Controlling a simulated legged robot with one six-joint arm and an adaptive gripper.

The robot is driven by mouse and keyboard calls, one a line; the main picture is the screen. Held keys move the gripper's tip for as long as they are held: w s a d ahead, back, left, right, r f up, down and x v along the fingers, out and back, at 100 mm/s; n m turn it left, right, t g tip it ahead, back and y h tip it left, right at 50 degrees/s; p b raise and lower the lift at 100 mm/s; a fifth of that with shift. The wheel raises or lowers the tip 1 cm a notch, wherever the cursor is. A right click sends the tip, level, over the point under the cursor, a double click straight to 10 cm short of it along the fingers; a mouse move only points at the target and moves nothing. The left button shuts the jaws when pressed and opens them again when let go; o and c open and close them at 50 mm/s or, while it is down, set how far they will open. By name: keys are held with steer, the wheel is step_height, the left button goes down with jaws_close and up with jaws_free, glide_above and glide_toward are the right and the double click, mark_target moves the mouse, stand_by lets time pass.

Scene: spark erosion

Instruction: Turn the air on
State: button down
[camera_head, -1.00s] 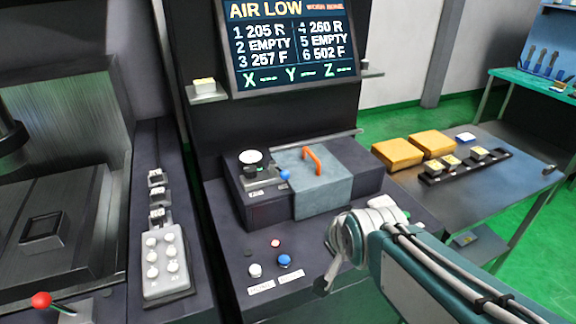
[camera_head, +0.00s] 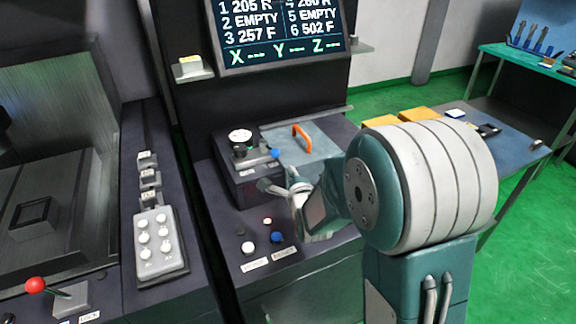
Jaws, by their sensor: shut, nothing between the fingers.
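A round white gauge (camera_head: 240,136) stands on top of a dark box on the console. Beside it is a small fitting with a blue knob (camera_head: 275,153), which looks like the air valve. My gripper (camera_head: 266,187) is shut and empty. It is in front of and below the blue knob, apart from it, near the front face of the box. My own arm hides the right side of the console.
A grey cover with an orange handle (camera_head: 301,137) is right of the knob. White (camera_head: 248,248) and blue (camera_head: 277,237) buttons lie below. A screen (camera_head: 280,35) hangs above. A grey button panel (camera_head: 158,243) and red-knobbed lever (camera_head: 36,285) are left.

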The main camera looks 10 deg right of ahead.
mark_target(284, 163)
steer(key=w, duration=0.5)
steer(key=w+f, duration=0.1)
steer(key=w, duration=0.2)
steer(key=shift+w+a+f, duration=0.1)
steer(key=shift+w+a, duration=0.1)
steer(key=shift+w, duration=0.15)
steer(key=shift+s+a, duration=0.65)
steer(key=shift+a, duration=0.25)
